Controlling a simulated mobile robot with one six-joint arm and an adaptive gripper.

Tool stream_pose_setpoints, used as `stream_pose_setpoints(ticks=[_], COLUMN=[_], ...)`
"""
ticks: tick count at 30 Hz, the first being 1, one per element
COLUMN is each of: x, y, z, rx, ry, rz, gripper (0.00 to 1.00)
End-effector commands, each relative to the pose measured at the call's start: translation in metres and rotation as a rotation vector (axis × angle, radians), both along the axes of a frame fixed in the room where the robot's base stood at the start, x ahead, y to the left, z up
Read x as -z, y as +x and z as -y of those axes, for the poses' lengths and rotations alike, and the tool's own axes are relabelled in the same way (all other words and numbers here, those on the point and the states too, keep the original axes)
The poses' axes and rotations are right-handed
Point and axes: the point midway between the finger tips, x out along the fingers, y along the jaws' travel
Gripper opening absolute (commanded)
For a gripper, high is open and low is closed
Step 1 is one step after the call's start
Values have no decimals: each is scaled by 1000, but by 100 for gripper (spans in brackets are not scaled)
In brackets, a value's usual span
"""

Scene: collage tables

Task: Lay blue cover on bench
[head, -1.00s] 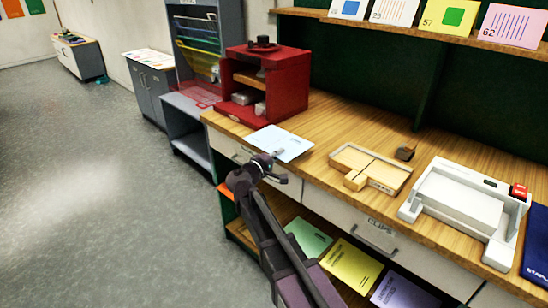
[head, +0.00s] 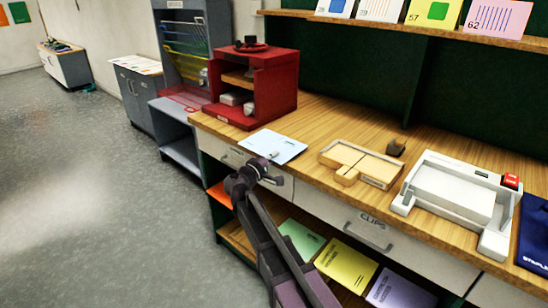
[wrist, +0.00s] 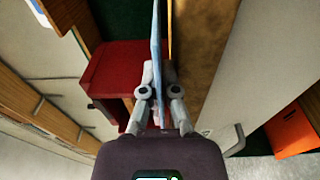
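A light blue cover (head: 272,146) is held out flat over the front left edge of the wooden bench (head: 325,119), just right of the red cabinet. My gripper (head: 268,163) is at the cover's near edge, just in front of the bench. In the wrist view the cover (wrist: 157,40) shows edge-on between the two fingers, and my gripper (wrist: 158,95) is shut on it. I cannot tell whether the cover touches the bench top.
A red cabinet (head: 272,75) stands on the bench's left end. To the right are a wooden tray (head: 380,171), a small dark object (head: 396,147) and a white machine (head: 455,190). Colored covers, including a yellow one (head: 346,266), lie on the shelf below. Bare bench top lies behind the held cover.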

Motion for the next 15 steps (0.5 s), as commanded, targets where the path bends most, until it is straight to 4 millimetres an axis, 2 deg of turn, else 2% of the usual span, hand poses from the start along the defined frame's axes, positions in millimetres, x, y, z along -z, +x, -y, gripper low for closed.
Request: stream_pose_setpoints(ticks=[2,3,6,7,15], x=[6,6,7,7,7], y=[-2,-3,-3,-3,-3], z=[5,5,5,5,5], rx=[12,12,13,13,13], ry=[20,20,20,20,21], rz=[-11,-11,-11,-11,-11], gripper=[0,13,43,47,49])
